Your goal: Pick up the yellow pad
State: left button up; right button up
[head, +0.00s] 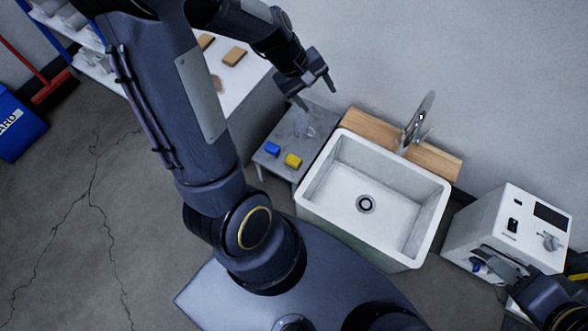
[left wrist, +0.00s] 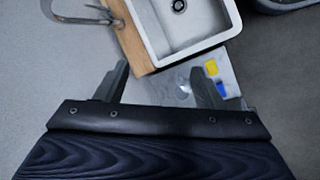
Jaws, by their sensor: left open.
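The yellow pad (head: 293,160) lies on a small grey side table (head: 272,168) left of the sink, beside a blue pad (head: 272,149). My left gripper (head: 315,94) is open and empty, above the back part of this table near the wall, apart from the yellow pad. In the left wrist view the yellow pad (left wrist: 211,68) shows just right of the right finger of the left gripper (left wrist: 160,68), with the blue pad (left wrist: 220,89) partly hidden by that finger. My right gripper (head: 497,264) is at the lower right in front of a white machine; its jaw opening is unclear.
A clear, hard-to-see object (head: 309,131) stands on the side table behind the pads. The white sink (head: 325,205) with a wooden back ledge and tap (head: 415,125) adjoins the table on the right. The white machine (head: 512,225) stands further right. A white counter (head: 240,85) with brown blocks is at the upper left.

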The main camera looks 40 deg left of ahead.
pick_arm(q)
jog(key=w+a+f+n+g+y+b, duration=0.1)
jog(key=w+a+f+n+b, duration=0.2)
jog(key=f, duration=1)
jog(key=a+f+n+g+y+b, duration=0.1)
jog(key=a+f+n+b, duration=0.2)
jog(key=f, duration=1)
jog(key=n+g+y+b, duration=0.1)
jog(key=b, duration=0.5)
send_over(293, 159)
jog(key=f, duration=1.5)
jog(key=shift+s+a+f, duration=0.1)
jog(key=shift+s+a, duration=0.05)
jog(key=shift+a, duration=0.1)
jog(key=f, duration=0.2)
jog(key=f+b, duration=0.2)
jog(key=f, duration=0.1)
jog(key=shift+d+f, duration=0.35)
pick_arm(e)
notch_tip(293, 159, down, 17)
jog(key=shift+r, duration=0.2)
pick_arm(q)
jog(key=shift+c, duration=0.4)
jog(key=c, duration=1)
